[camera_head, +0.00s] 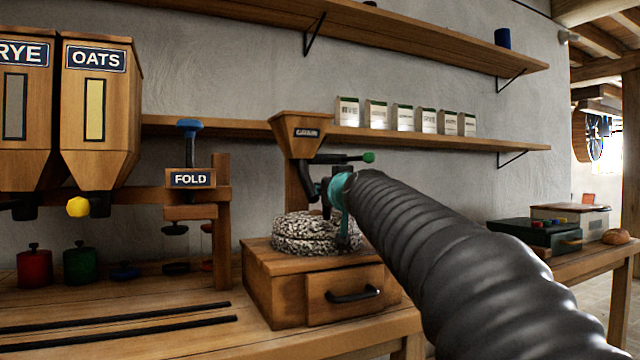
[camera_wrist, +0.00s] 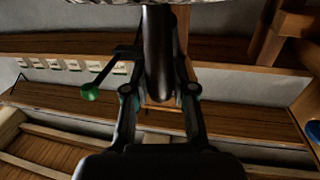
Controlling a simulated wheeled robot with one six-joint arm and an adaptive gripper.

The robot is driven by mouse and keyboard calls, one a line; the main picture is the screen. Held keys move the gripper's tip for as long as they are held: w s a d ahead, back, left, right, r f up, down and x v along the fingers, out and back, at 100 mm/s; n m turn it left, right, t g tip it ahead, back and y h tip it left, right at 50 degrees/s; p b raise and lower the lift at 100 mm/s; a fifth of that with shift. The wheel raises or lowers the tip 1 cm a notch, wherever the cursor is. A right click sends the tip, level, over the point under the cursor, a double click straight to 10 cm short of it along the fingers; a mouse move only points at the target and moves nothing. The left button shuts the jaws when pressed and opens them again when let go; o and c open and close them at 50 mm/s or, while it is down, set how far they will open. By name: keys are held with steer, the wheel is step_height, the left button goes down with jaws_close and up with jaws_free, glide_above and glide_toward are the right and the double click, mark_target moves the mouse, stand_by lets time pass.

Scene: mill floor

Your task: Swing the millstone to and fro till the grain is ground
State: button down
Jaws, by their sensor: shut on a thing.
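The millstone (camera_head: 305,236) is a speckled black-and-white pair of round stones on a wooden box under the grain hopper (camera_head: 308,132). Its speckled edge shows at the top of the wrist view (camera_wrist: 115,3). My gripper (camera_head: 345,232) is at the right side of the stone. In the wrist view my fingers (camera_wrist: 158,72) are closed on both sides of a dark upright handle (camera_wrist: 158,40). My arm hides part of the stone's right side and the hopper's stand. A dark lever with a green knob (camera_head: 368,157) sticks out below the hopper; the knob also shows in the wrist view (camera_wrist: 90,92).
The box has a closed drawer with a black handle (camera_head: 352,294). Rye and oats bins (camera_head: 98,100) and a FOLD press (camera_head: 190,178) stand left. Small packets (camera_head: 402,117) line the shelf behind. A side table (camera_head: 575,262) with boxes stands right.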

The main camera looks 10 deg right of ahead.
stand_by(0.5)
steer(key=c, duration=0.9)
jaws_free()
steer(key=shift+w+a, duration=0.1)
steer(key=shift+c, duration=0.2)
steer(key=s, duration=1.2)
